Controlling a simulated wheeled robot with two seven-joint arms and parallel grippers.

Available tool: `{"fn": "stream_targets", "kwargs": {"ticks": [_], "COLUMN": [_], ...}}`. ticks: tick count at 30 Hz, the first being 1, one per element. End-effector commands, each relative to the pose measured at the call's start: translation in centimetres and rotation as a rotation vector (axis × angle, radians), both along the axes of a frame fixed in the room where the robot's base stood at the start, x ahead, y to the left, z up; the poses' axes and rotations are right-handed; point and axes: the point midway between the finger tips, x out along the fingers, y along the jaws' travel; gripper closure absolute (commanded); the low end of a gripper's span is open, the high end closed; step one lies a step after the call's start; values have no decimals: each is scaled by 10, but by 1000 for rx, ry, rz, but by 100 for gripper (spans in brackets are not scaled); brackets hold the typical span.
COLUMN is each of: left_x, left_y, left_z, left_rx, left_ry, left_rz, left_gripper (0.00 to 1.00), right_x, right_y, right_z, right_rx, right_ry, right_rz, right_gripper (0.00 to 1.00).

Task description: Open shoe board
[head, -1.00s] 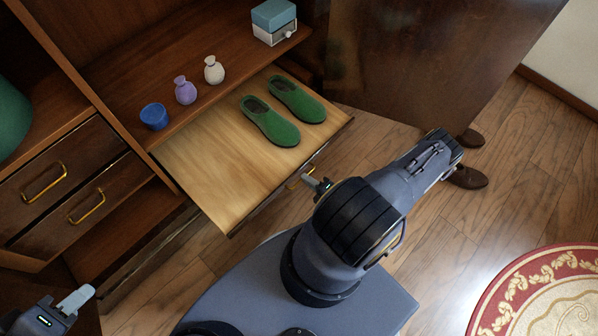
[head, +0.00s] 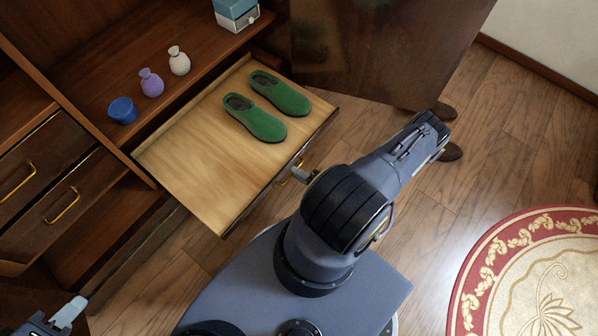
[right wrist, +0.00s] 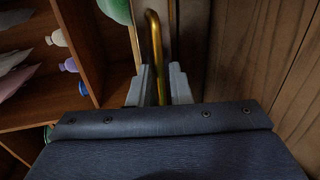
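The shoe board (head: 185,165) is a pale wooden pull-out shelf that sticks out of the armoire. Two green shoes (head: 265,108) lie on it. Its gold handle (head: 284,178) is on the dark front edge, and the handle's bar (right wrist: 155,45) runs between my right fingers in the right wrist view. My right gripper (right wrist: 161,85) is closed around that bar. In the head view my right gripper (head: 300,174) is mostly hidden by its arm. My left gripper (head: 68,312) is at the lower left corner, away from the board; only one finger shows clearly.
Closed drawers (head: 40,160) are at left. An open door (head: 390,50) stands behind. A round rug (head: 535,270) lies at right.

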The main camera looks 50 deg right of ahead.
Motion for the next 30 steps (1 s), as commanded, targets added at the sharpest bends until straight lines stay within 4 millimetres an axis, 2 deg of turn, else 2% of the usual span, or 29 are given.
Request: {"fn": "stream_targets", "kwargs": {"ticks": [1, 3, 13, 24, 30], "left_x": [0, 0, 0, 0, 0], "left_y": [0, 0, 0, 0, 0], "left_z": [0, 0, 2, 15, 16], "left_rx": [0, 0, 0, 0, 0], "left_ry": [0, 0, 0, 0, 0], "left_rz": [0, 0, 0, 0, 0], "left_gripper": [64, 64, 64, 64, 64], "right_x": [0, 0, -5, -62, -76], "right_y": [0, 0, 0, -5, -6], "right_z": [0, 0, 2, 14, 16], "right_rx": [0, 1, 1, 0, 1], "right_ry": [0, 0, 0, 1, 0], "right_rz": [0, 0, 1, -1, 0], "right_gripper": [76, 69, 69, 69, 69]}}
